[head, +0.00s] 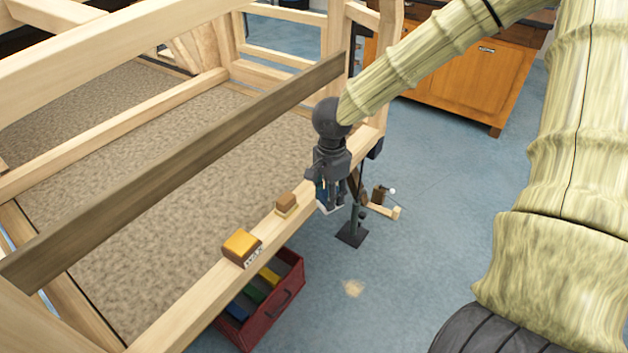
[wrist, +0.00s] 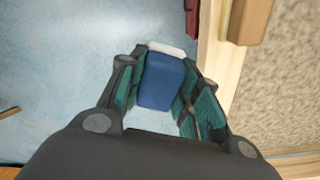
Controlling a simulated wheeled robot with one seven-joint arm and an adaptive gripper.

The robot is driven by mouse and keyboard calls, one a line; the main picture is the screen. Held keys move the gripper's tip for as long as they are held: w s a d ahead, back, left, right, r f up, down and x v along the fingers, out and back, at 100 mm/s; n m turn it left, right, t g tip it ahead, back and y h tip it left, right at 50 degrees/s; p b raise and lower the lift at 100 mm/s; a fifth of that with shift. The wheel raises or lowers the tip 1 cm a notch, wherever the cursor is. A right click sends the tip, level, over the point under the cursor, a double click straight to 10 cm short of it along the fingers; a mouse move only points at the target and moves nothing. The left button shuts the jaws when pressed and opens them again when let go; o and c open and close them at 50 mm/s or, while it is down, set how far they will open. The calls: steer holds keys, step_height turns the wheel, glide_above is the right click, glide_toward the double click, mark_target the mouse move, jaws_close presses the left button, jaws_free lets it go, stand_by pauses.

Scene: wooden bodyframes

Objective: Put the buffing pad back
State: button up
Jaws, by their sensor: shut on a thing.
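My gripper (head: 333,203) is beside the wooden rail (head: 190,308), on its open-floor side. In the wrist view my gripper (wrist: 160,80) is shut on a blue block with a white layer at its far end, which I take for the buffing pad (wrist: 160,83). Fingers cover its sides. In the head view only bits of the buffing pad (head: 331,210) show at the fingertips, with the white part low. It hangs clear of the rail in the wrist view.
An orange-brown labelled block (head: 241,246) and a small brown block (head: 287,203) sit on the rail. A red crate (head: 285,303) with blue, green and yellow pieces stands below. A dark-based stand (head: 352,236) is near my gripper. Blue floor (head: 420,240) is clear to the right.

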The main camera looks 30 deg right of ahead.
steer(key=w+d, duration=0.2)
steer(key=w, duration=0.3)
steer(key=w+d+f, duration=0.1)
steer(key=w+d, duration=0.1)
steer(key=w, duration=0.2)
steer(key=w+d, duration=0.2)
steer(key=w, duration=0.3)
steer(key=shift+w+d+f+p, duration=0.1)
steer(key=shift+w+f+p, duration=0.2)
steer(key=shift+w+p, duration=0.1)
steer(key=shift+f, duration=1.7)
steer(key=shift+s+f, duration=0.1)
steer(key=o, duration=1)
step_height(320, 180, up, 12)
